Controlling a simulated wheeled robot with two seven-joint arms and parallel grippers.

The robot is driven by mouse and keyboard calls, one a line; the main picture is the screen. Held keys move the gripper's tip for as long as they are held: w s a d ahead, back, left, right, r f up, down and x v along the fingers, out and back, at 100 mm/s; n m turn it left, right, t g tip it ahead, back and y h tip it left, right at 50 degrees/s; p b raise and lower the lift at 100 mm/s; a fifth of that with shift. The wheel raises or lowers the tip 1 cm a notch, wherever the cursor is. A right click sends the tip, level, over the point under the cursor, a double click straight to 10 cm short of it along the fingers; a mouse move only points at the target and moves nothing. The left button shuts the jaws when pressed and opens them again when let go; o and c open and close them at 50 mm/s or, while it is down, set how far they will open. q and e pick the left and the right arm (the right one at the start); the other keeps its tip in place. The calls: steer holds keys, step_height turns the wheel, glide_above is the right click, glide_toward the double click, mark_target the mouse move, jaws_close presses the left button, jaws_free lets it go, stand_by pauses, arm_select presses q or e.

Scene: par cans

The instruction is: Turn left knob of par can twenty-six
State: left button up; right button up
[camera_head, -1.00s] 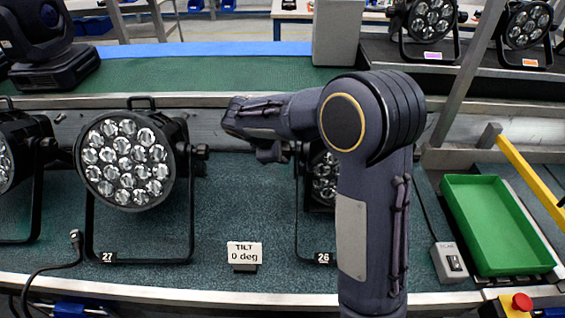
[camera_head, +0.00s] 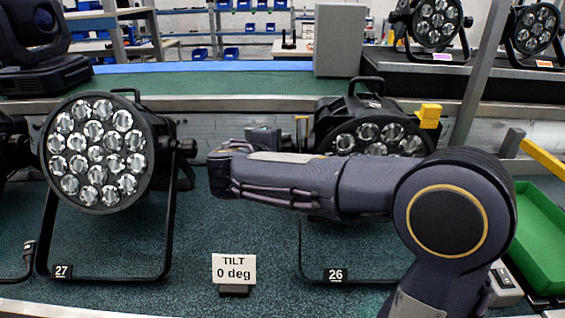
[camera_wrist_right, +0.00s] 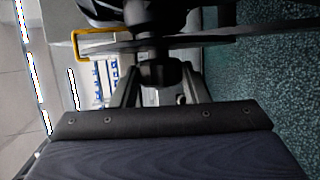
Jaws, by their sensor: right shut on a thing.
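Par can twenty-six (camera_head: 355,110), a black lamp with several clear lenses, stands right of centre in the head view, its lower part hidden behind my right arm. Its yoke foot carries the label 26 (camera_head: 335,275). My right gripper (camera_wrist_right: 159,88) is shut on the black left knob (camera_wrist_right: 160,72) in the wrist view, one finger on each side. In the head view my right arm reaches across the lamp to its left side, and the hand largely hides the knob. My left gripper is not in view.
Par can 27 (camera_head: 95,155) stands to the left. A sign (camera_head: 234,269) reading TILT 0 deg stands between the lamps. A yellow block (camera_head: 430,115) is at the lamp's right side. A green tray (camera_head: 535,235) lies at the far right, partly behind my arm.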

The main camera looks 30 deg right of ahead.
steer(key=shift+f, duration=0.1)
stand_by(0.4)
steer(key=o, duration=1)
steer(key=v, duration=0.8)
steer(key=shift+p, duration=0.4)
